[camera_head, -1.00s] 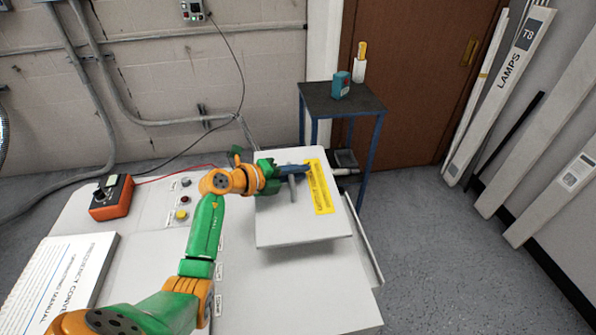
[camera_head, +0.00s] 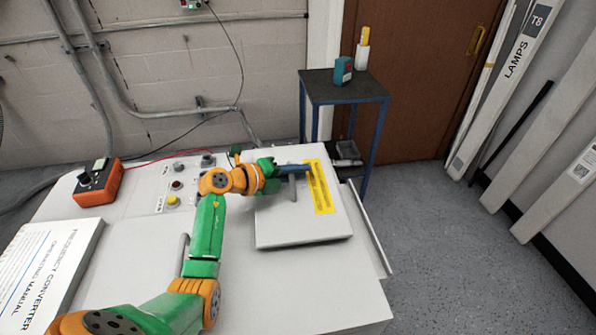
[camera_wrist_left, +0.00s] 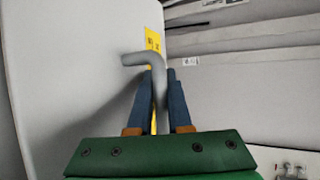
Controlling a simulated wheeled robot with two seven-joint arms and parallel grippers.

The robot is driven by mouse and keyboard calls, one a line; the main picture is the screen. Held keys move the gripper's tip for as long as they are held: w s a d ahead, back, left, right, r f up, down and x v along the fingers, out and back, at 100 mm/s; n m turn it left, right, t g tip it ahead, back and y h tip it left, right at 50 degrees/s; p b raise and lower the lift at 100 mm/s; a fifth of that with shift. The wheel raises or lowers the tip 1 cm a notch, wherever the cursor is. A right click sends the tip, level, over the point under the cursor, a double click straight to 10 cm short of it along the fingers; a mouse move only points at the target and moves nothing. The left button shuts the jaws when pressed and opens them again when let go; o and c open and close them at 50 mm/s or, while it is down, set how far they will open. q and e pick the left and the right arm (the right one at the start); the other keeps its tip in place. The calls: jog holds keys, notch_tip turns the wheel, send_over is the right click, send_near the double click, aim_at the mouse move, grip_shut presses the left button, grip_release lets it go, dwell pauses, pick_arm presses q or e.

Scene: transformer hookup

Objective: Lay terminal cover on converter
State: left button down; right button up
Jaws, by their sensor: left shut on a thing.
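The terminal cover (camera_head: 295,228) is a flat pale grey plate with a yellow label strip (camera_head: 321,188) and a grey bent handle. My left gripper (camera_head: 300,169) is shut on this handle, which also shows between the blue fingers in the left wrist view (camera_wrist_left: 135,58). The cover is level over the right part of the converter's (camera_head: 265,290) broad light grey top. I cannot tell whether its underside touches the top. The part of the converter beneath the cover is hidden. My right gripper is not in view.
An orange-red device (camera_head: 99,183) with a knob, push buttons (camera_head: 174,186) and a frequency converter manual (camera_head: 45,265) are on the left part of the top. A blue-legged side table (camera_head: 345,88) stands behind. Open floor (camera_head: 440,235) lies to the right.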

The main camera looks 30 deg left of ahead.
pick_arm(q)
jog(key=shift+f, duration=0.3)
jog(key=c, duration=0.8)
grip_release()
jog(key=shift+o, duration=0.2)
jog(key=shift+s+d, duration=0.1)
jog(key=shift+f, duration=0.15)
jog(key=v, duration=0.7)
jog(key=shift+s, duration=0.15)
